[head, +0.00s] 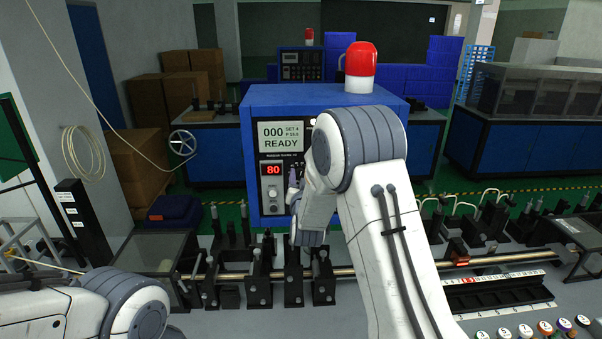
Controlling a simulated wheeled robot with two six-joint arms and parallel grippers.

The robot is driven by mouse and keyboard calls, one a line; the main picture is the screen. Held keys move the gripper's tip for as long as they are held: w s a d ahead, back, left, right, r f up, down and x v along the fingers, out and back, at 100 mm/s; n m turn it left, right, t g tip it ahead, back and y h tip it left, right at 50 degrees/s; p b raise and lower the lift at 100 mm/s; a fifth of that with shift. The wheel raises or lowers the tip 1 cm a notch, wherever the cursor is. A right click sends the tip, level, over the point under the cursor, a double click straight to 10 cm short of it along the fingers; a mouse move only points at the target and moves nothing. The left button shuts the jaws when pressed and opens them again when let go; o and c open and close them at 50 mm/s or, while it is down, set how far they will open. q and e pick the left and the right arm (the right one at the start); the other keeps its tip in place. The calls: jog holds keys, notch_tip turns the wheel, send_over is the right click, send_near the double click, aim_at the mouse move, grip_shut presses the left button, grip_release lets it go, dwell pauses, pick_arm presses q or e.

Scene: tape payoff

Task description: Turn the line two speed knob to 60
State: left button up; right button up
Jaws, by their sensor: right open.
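A blue control cabinet (340,96) stands in the middle of the head view. Its screen (281,138) reads 000 and READY, and a red number display (272,170) below it shows 80. A speed knob (273,193) sits on the light panel under that number; its pointer is too small to read. My right gripper (294,188) is open just right of the knob, close to the cabinet's front, and appears apart from the knob. My right arm covers the right part of the cabinet front. My left arm shows at the lower left, but its gripper is out of view.
A red beacon (360,66) tops the cabinet. A long metal shaft (340,271) with black brackets runs across the bench in front. A handwheel (182,143) is at the left. A second blue cabinet (299,64) stands behind. Numbered buttons (545,327) lie at the lower right.

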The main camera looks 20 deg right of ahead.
grip_shut()
jog(key=n+b, duration=0.2)
jog(key=b, duration=0.1)
jog(key=shift+f, duration=0.2)
jog(key=shift+a+n+b, duration=0.1)
jog(key=shift+n+b, duration=0.9)
jog(key=shift+n, duration=0.1)
jog(key=shift+r+n+b, duration=0.15)
jog(key=shift+n+b, duration=0.4)
jog(key=shift+n, duration=0.25)
